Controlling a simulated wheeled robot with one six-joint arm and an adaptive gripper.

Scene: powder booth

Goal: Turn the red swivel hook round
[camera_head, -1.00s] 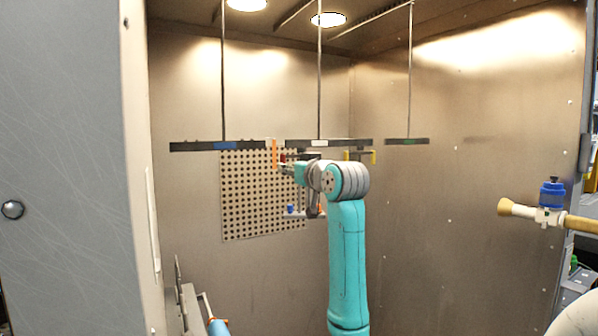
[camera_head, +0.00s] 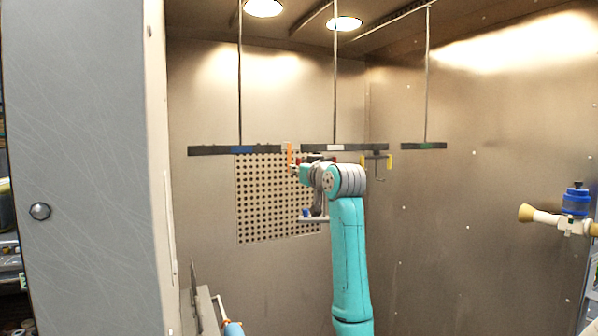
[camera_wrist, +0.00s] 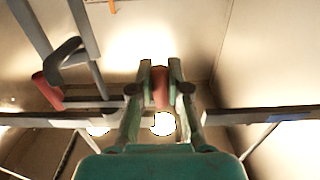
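The red swivel hook hangs below the middle dark rack bar (camera_head: 345,147). In the head view only a small red patch (camera_head: 298,160) shows, beside my gripper. In the wrist view a red piece (camera_wrist: 160,88) stands between the two green fingers of my gripper (camera_wrist: 160,72), which appear closed against both its sides. Another red end (camera_wrist: 52,92) shows at left, by a dark grey bent hook shape (camera_wrist: 65,55); a dark strip runs from there toward the fingers. I cannot tell for sure whether both red pieces belong to one hook.
An orange piece (camera_head: 290,156) is just left of my gripper. A yellow-ended hook (camera_head: 389,163) hangs to the right. A perforated panel (camera_head: 262,205) lies behind. Booth walls enclose both sides.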

